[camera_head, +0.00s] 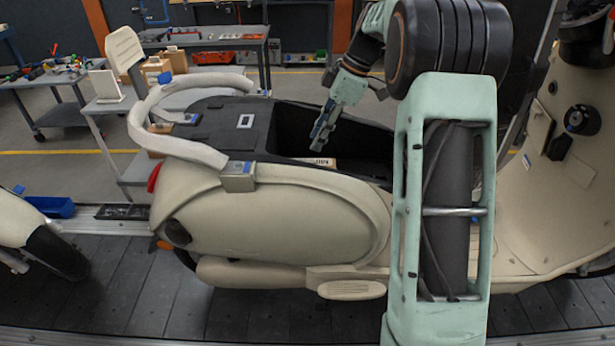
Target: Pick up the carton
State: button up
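A small carton (320,162) lies low inside the open under-seat compartment of a cream scooter (275,215). Only a strip of its pale top with dark print shows above the compartment's near edge; the rest is hidden by the scooter body. My gripper (320,145) points down and slightly left into the compartment, over the carton. Its fingers look close to the carton, but whether they touch it is unclear. The fingers are seen edge-on, so their opening does not show.
The compartment's dark walls surround my gripper. The scooter's pale grab rail (165,150) curves at the left. A small cart (125,115) with brown boxes stands behind it. A grey workbench (215,38) is at the back. The slatted conveyor floor (165,300) runs in front.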

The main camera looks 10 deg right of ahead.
jog(key=x, duration=0.5)
jog(key=p+x, duration=0.1)
jog(key=x, duration=0.1)
jog(key=shift+w+d+f, duration=0.15)
jog(key=shift+f, duration=0.2)
jog(key=shift+c, duration=0.3)
grip_shut()
